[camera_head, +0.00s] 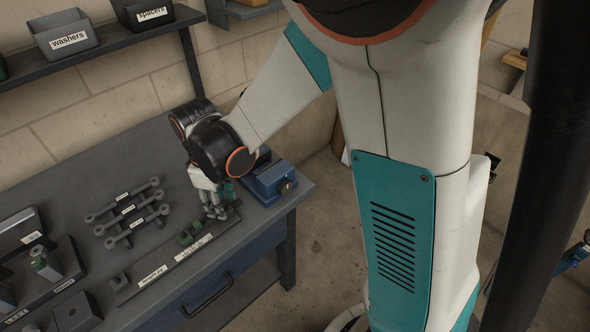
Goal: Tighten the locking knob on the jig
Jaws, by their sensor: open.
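The jig (189,252) is a long dark bar with white labels, lying near the front edge of the bench. A green block (186,239) sits on it right of its middle. My gripper (215,212) points down over the jig's right end, just right of the green block, and is open. Another green part (229,190) shows partly behind my gripper. The locking knob cannot be clearly made out; my gripper covers part of that end. I cannot tell whether the fingers touch anything.
A blue vise (269,180) stands close to my gripper at the bench's right end. Several labelled grey rods (129,213) lie left of the jig. A dark fixture (50,280) is at the far left. A shelf holds bins labelled washers (66,42) and spacers (140,17).

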